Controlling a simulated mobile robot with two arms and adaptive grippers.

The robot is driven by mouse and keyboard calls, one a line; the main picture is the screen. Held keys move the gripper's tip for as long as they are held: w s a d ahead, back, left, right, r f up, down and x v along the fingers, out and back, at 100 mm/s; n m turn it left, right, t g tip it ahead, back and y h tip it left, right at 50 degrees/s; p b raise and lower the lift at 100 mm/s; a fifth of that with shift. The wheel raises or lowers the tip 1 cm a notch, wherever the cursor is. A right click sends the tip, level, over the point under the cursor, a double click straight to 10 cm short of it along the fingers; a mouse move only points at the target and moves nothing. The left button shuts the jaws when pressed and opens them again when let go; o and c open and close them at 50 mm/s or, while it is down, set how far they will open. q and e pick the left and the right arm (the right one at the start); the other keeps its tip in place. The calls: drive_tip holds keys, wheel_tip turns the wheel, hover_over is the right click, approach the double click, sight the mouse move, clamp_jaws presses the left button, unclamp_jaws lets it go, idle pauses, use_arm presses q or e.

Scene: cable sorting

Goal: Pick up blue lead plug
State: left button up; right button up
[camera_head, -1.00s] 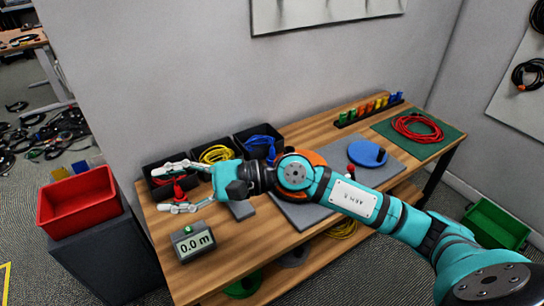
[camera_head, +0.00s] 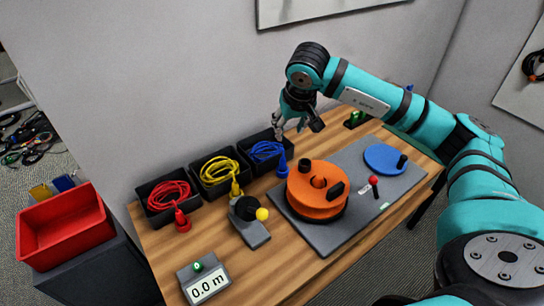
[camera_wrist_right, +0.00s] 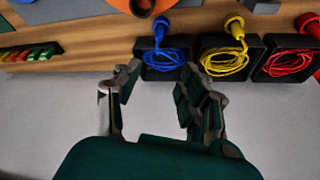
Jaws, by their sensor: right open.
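The blue lead plug (camera_head: 282,166) stands at the front edge of a black bin that holds the coiled blue lead (camera_head: 264,150). In the right wrist view the plug (camera_wrist_right: 160,27) lies beyond the fingertips, with the blue coil (camera_wrist_right: 163,58) just ahead of them. My right gripper (camera_head: 291,127) is open and empty, above the back of the blue bin. In the right wrist view its fingers (camera_wrist_right: 158,80) are spread apart on either side of the near part of the bin. My left gripper is not in view.
Bins with the yellow lead (camera_head: 219,170) and red lead (camera_head: 168,194) stand left of the blue one. An orange reel (camera_head: 318,200) on a grey board is close in front of the blue plug. A length meter (camera_head: 204,282) sits at the table's front left. A red tray (camera_head: 65,228) stands further left.

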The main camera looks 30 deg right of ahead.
drive_tip(key=p, duration=0.1)
approach(283, 158)
drive_tip(key=p+x, duration=0.2)
drive_tip(key=x, duration=0.5)
drive_tip(key=shift+w+f, duration=0.1)
drive_tip(key=shift+f, duration=0.3)
drive_tip(key=shift+w+d+f, duration=0.1)
drive_tip(key=shift+w+f, duration=0.05)
drive_tip(key=shift+f, duration=0.1)
drive_tip(key=c, duration=0.8)
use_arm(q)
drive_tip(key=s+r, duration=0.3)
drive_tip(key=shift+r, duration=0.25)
use_arm(e)
clamp_jaws()
